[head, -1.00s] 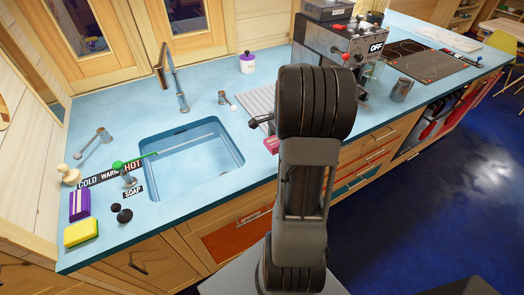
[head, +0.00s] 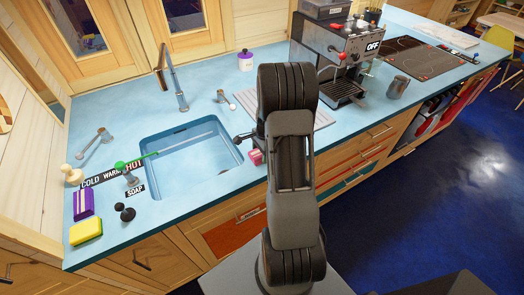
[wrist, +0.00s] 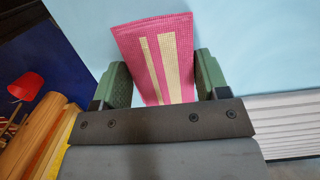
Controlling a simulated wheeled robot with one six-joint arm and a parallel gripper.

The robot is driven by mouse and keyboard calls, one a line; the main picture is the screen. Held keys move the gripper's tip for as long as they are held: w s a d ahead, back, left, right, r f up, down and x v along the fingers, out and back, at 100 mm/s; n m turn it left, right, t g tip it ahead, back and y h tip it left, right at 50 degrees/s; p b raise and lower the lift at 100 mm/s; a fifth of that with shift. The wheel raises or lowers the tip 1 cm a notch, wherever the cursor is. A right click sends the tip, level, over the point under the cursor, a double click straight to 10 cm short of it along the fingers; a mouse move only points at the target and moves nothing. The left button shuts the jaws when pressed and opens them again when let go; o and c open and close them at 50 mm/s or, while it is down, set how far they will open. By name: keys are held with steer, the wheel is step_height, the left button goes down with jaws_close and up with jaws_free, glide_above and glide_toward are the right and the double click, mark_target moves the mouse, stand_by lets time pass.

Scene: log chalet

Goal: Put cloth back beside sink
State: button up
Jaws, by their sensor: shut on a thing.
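The cloth is pink with cream stripes (wrist: 165,50). In the wrist view it lies between the two green fingers of my gripper (wrist: 163,80), which is shut on it. In the head view a small pink part of the cloth (head: 256,157) shows at the counter's front edge, just right of the sink (head: 195,160). I cannot tell whether the cloth touches the counter.
Left of the sink are a yellow sponge (head: 86,231), a purple striped item (head: 83,204) and dark knobs (head: 124,211). The blue counter (head: 120,105) behind them is mostly clear.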

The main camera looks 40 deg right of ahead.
steer(key=shift+f, duration=0.1)
steer(key=shift+f, duration=0.1)
steer(key=o, duration=0.8)
